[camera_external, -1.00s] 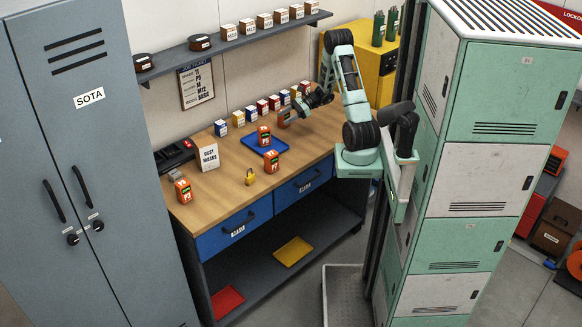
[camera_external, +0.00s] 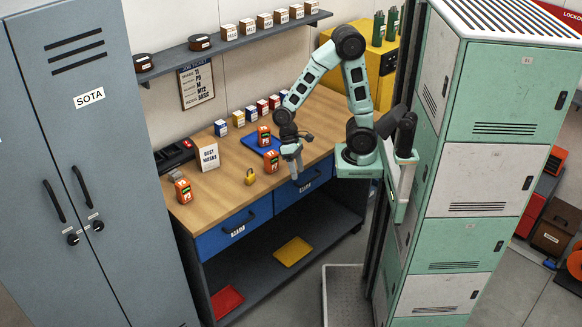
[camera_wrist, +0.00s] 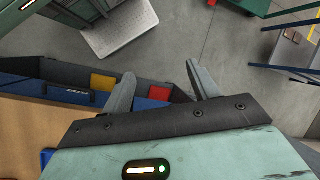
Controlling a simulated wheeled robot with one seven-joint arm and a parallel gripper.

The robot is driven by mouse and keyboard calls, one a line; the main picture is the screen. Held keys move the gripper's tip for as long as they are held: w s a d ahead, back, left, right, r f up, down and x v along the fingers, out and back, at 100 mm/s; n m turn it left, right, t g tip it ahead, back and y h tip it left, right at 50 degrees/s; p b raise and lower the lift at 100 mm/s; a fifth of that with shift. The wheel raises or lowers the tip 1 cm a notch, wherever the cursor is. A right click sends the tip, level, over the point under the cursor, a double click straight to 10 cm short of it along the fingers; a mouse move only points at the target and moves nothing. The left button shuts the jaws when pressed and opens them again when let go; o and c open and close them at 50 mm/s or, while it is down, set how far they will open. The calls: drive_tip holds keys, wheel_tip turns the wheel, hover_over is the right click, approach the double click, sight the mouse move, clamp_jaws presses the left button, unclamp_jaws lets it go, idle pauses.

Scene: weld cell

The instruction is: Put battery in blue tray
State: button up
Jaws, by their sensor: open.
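An orange battery-like block (camera_external: 264,136) with a dark top sits on the blue tray (camera_external: 249,141) on the workbench. Two similar orange blocks stand on the bench outside the tray: one (camera_external: 271,162) in front of it, one (camera_external: 183,190) at the left end. My gripper (camera_external: 295,168) hangs near the bench's front edge, right of the nearer block and apart from it. In the wrist view my gripper (camera_wrist: 162,82) has its fingers spread with nothing between them. My arm hides the tray's right part and the bench spot behind it.
The wooden bench top (camera_external: 222,182) has a padlock (camera_external: 250,177), a dust masks sign (camera_external: 208,156) and a row of small boxes (camera_external: 238,118) at the back. Blue drawers (camera_external: 233,229) are below. Tall green-white lockers (camera_external: 480,150) stand close on the right.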

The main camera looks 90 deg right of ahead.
drive_tip(key=s+a+r+n+t+h, duration=0.1)
drive_tip(key=s+a+n+t+h, duration=0.1)
drive_tip(key=s+a+n, duration=0.4)
drive_tip(key=s+n+h, duration=0.1)
drive_tip(key=n, duration=0.4)
drive_tip(key=shift+s+a+r+t, duration=0.2)
drive_tip(key=shift+s+t, duration=0.1)
drive_tip(key=shift+t, duration=0.1)
idle(0.7)
